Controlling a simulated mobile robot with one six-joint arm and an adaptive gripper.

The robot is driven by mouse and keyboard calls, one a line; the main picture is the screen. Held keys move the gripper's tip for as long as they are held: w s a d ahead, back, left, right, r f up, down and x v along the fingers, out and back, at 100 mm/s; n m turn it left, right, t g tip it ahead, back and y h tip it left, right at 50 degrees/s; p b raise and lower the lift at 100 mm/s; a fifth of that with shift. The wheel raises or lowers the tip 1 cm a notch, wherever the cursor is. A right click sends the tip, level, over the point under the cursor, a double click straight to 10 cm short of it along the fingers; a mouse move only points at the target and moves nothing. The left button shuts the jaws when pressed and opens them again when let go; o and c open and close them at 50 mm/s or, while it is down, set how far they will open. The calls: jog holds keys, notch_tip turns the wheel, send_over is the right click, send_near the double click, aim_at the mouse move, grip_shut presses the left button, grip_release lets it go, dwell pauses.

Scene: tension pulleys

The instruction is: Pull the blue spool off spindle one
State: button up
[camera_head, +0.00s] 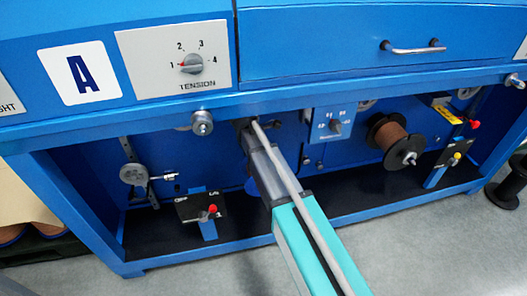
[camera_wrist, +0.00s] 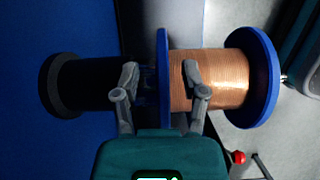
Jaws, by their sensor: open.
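In the wrist view the blue spool (camera_wrist: 262,78) has two blue flanges and a copper-coloured winding. My gripper (camera_wrist: 160,72) is open at its near flange. One finger is to the left of that flange, and the other is in front of the winding, to its right. I cannot tell whether the fingers touch the spool. A black cylinder with a wider end (camera_wrist: 80,85) lies to the left, in line with the spool; I cannot tell if it is the spindle's hub. In the head view my arm hides most of this area, and my gripper cannot be made out.
In the head view a black spool with brown wire (camera_head: 390,138) sits to the right inside the blue cabinet (camera_head: 330,272). A red-knobbed lever (camera_head: 211,209) stands to the left of my arm. A tension dial (camera_head: 190,63) is above. Grey floor (camera_head: 440,250) is open in front.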

jog(key=shift+b+x, duration=1.1)
jog(key=shift+x, duration=0.4)
grip_shut()
jog(key=shift+w, duration=0.1)
